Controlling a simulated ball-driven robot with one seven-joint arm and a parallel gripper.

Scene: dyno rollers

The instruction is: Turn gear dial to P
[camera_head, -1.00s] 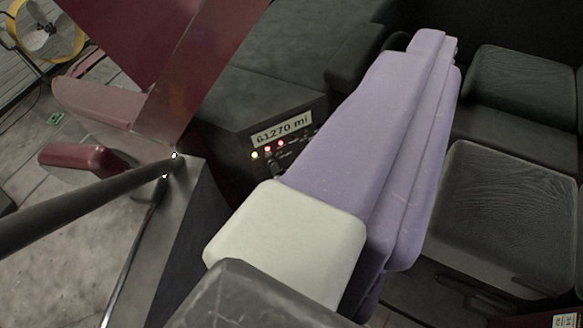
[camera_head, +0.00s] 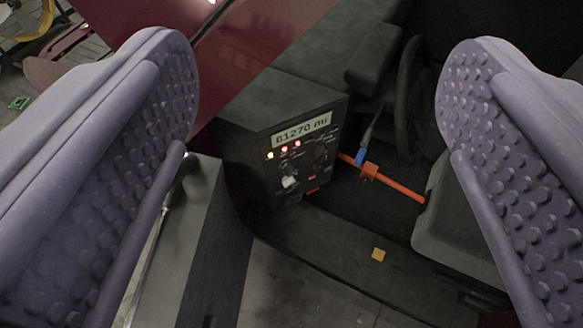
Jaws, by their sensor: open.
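The dark console panel (camera_head: 306,160) stands near the middle of the head camera view, with a lit display reading 61270 mi. A dark round dial (camera_head: 320,155) sits on the right of its face, and a small pale knob (camera_head: 290,182) sits lower left. I cannot tell which is the gear dial, nor read any letters or settings around them. My gripper (camera_head: 322,75) is open and empty. Its two purple, studded fingers frame the console from left and right, apart from it. The panel face is unobstructed.
An orange bar (camera_head: 385,181) with a blue piece (camera_head: 361,156) lies right of the console, by the dark steering wheel (camera_head: 405,95). A dark seat (camera_head: 450,222) is at right, and a grey door edge (camera_head: 190,250) at lower left.

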